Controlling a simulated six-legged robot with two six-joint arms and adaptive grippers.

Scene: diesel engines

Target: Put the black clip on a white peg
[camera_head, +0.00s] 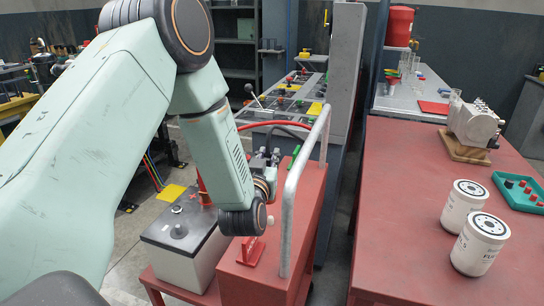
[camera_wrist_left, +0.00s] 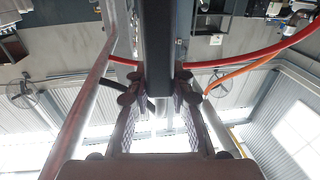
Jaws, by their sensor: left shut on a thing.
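My left gripper (camera_head: 268,160) is at the red cart beside its grey handle rail, partly hidden by my own wrist. In the left wrist view, its two fingers (camera_wrist_left: 158,92) are closed on a long black piece (camera_wrist_left: 158,40), which seems to be the black clip. The black piece runs up out of that picture, and its far end is not visible. A small white peg-like stub (camera_head: 270,220) shows at the red cart, just right of my wrist; I cannot tell for sure that it is a peg. My right gripper is not in view.
The red cart (camera_head: 275,275) carries a grey rail (camera_head: 291,215) close to my gripper. A grey battery (camera_head: 185,240) stands left of it. Red cables (camera_wrist_left: 240,60) pass near the fingers. A red table (camera_head: 410,220) at right holds two white filters (camera_head: 478,243).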

